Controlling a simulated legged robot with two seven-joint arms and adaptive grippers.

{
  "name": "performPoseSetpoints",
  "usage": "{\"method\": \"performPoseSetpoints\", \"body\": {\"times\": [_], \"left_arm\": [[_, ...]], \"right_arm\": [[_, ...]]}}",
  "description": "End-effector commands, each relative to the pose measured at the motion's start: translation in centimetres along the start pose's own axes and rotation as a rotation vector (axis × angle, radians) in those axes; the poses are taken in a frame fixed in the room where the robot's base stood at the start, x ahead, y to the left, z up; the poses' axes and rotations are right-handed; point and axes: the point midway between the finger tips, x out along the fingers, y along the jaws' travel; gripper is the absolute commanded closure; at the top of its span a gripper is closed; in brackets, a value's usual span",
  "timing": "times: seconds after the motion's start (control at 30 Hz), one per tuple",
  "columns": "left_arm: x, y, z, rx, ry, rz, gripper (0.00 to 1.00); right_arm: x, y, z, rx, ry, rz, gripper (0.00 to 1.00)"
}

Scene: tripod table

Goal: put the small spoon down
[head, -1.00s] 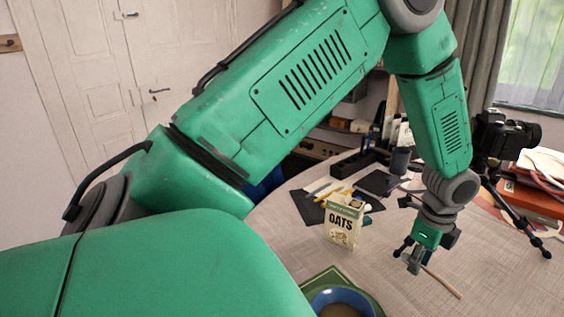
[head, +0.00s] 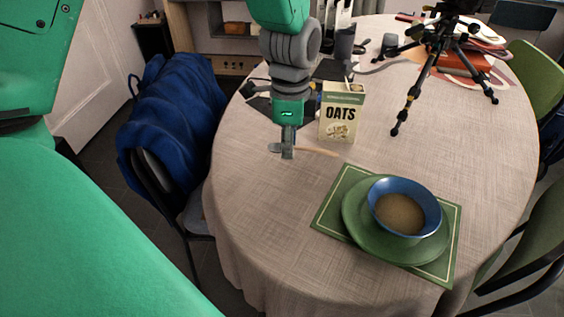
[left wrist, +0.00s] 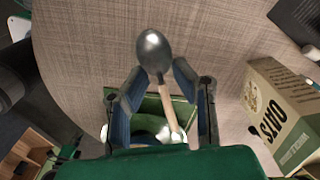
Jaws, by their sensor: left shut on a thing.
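My left gripper (head: 287,154) is shut on the small spoon, low over the left side of the round table, left of the oats carton. The spoon's pale wooden handle (head: 320,151) points right from the fingers in the head view. Its grey metal bowl (head: 274,148) shows at their left. In the left wrist view, the spoon (left wrist: 153,50) lies between the fingers, bowl toward the top of the picture and handle running down toward the palm. I cannot tell whether it touches the cloth. My right gripper is not in view.
The oats carton (head: 341,112) stands close to the right of the gripper. A blue bowl (head: 378,205) sits on a green plate (head: 362,236) and placemat (head: 333,212) at the front. A tripod (head: 425,80) stands at the back right. Cloth left and front of the gripper is clear.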

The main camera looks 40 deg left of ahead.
Motion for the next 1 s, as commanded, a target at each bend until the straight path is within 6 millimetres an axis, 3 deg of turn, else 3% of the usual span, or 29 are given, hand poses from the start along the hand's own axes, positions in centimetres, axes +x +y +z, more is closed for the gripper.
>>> {"method": "performPoseSetpoints", "body": {"times": [0.03, 0.1, 0.37, 0.57, 0.9, 0.93, 1.0], "left_arm": [[1.6, 0.1, 0.1, -0.001, -0.002, 0.005, 0.98], [2.8, 0.1, 0.1, 0.000, -0.001, 0.005, 0.98], [4.9, 0.1, 0.2, 0.001, 0.001, 0.002, 0.98], [7.8, 0.0, 0.3, 0.000, 0.001, 0.003, 0.98], [8.0, 0.0, 0.3, 0.001, 0.002, 0.002, 0.98], [8.0, 0.0, 0.3, 0.001, 0.002, 0.002, 0.74], [8.0, 0.0, 0.3, 0.001, 0.002, 0.001, 0.56]], "right_arm": [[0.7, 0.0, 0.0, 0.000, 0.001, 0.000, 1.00], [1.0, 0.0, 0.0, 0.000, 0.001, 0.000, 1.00], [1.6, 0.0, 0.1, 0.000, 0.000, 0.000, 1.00], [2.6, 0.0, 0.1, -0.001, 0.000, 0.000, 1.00], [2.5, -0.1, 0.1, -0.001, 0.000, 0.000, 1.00], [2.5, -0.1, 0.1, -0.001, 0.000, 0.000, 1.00], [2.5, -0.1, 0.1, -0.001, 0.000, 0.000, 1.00]]}}
